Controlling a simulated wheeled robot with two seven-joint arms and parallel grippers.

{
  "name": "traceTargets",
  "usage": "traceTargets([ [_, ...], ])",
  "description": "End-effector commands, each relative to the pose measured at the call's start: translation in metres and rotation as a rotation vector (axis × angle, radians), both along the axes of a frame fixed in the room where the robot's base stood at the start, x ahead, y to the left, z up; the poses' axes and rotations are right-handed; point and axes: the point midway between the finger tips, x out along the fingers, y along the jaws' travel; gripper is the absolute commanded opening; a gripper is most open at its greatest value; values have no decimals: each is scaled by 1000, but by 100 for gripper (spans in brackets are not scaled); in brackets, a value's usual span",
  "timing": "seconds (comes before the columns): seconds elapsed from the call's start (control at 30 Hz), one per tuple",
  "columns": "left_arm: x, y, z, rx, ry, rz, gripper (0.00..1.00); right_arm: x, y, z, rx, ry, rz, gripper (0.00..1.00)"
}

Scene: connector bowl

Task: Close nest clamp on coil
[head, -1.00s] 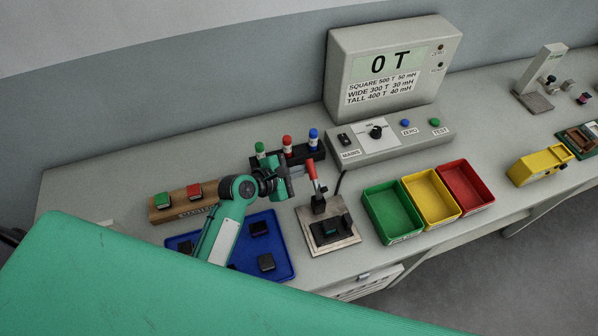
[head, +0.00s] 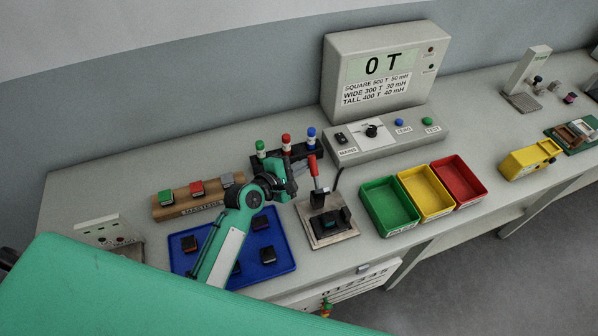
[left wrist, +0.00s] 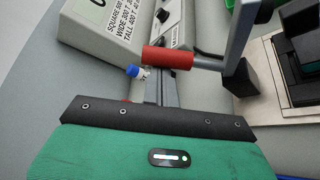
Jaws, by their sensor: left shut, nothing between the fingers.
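The nest clamp has a red handle (head: 313,167) standing nearly upright over a pale base plate (head: 342,236). A dark block with a teal patch, apparently the coil (head: 329,222), sits in the nest on that plate. My left gripper (head: 303,170) is shut and empty, just left of the handle; I cannot tell whether it touches. In the left wrist view the red handle (left wrist: 168,58) lies across the picture just beyond the grey fingers (left wrist: 163,90). The nest shows at the right edge there, partly cut off. My right gripper is not in view.
A rack with green, red and blue-topped pegs (head: 286,142) stands behind the gripper. A blue tray (head: 281,266) with dark blocks lies beneath my left arm. Green (head: 375,212), yellow and red bins stand right of the clamp. The meter (head: 385,118) is behind.

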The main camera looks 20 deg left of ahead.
Motion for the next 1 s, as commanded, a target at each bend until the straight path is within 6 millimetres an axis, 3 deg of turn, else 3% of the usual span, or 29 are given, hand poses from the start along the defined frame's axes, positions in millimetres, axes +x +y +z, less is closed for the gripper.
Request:
traceTargets([
  [1.0,-53,-35,13,501,-743,1,0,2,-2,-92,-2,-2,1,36],
])
